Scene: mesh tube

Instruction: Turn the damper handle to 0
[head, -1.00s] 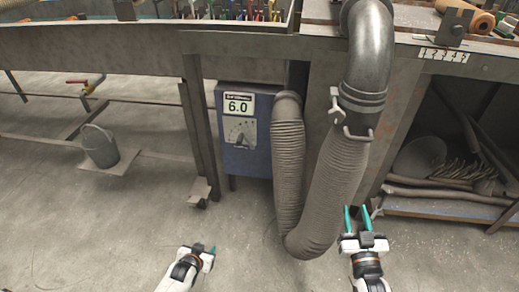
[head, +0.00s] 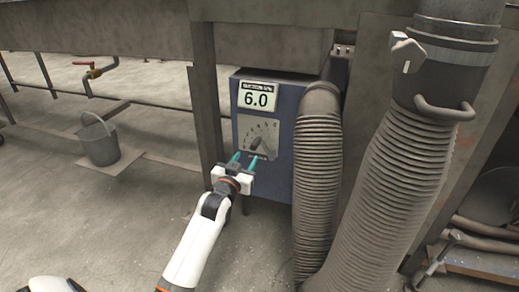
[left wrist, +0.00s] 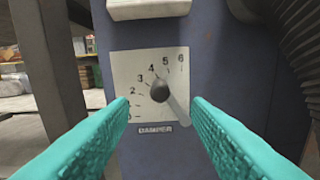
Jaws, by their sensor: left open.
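The damper dial plate (left wrist: 145,82) is on the front of a blue box (head: 272,185), below a display reading 6.0 (head: 259,98). The left wrist view shows its scale numbers and the DAMPER label. The grey handle (left wrist: 176,108) has a dark round hub (left wrist: 159,90) and slants down to the right from it. My left gripper (head: 245,157) is open in front of the lower dial. In the left wrist view its teal fingers (left wrist: 162,104) spread either side of the handle, with no clear contact. My right gripper is not clearly in view.
A ribbed hose (head: 317,190) runs close along the box's right side, with a larger hose (head: 395,190) beyond it. A metal table leg (head: 205,100) stands left of the box. A bucket (head: 98,142) stands on the floor at left.

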